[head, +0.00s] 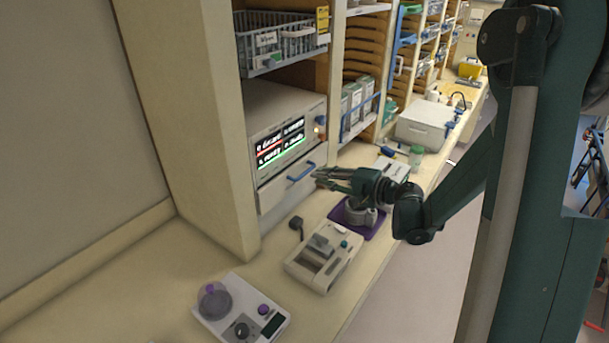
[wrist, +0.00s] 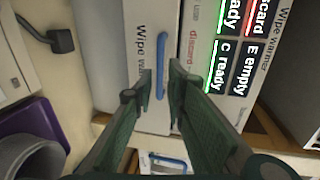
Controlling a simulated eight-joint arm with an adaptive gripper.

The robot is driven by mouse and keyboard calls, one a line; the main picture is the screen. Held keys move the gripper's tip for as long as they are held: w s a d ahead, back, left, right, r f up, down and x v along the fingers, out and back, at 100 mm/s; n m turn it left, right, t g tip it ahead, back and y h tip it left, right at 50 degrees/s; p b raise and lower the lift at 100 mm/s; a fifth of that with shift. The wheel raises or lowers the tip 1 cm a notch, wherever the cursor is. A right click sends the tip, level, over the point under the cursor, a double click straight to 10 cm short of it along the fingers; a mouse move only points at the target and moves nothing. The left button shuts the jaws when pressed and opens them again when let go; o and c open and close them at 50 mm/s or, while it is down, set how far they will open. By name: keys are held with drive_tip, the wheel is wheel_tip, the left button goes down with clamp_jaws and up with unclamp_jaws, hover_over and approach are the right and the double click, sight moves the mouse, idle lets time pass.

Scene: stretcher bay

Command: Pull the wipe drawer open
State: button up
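The wipe drawer (head: 274,195) is a pale front under the wipe warmer's lit display (head: 281,143). It looks shut. A blue bar handle (head: 301,172) sits on it. In the wrist view the drawer front (wrist: 140,30) reads "Wipe warmer", and its handle (wrist: 160,65) runs up the picture. My gripper (head: 321,179) has its dark green fingers pointing at the handle. In the wrist view the fingertips (wrist: 160,76) stand on either side of the handle's line, with a gap between them. The gripper is open, and I see no firm contact with the handle.
A purple tray (head: 341,215) with a grey round item lies below my gripper. A beige device (head: 301,263) and a scale (head: 213,315) stand nearer on the counter. A white box (head: 425,122) stands farther back. Shelving with wire baskets (head: 280,42) rises above the warmer.

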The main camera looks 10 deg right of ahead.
sight(305, 172)
idle(0.4)
drive_tip(key=shift+x, duration=3.9)
drive_tip(key=shift+c, duration=0.7)
clamp_jaws()
drive_tip(key=shift+s+d, duration=0.1)
drive_tip(key=shift+d, duration=0.05)
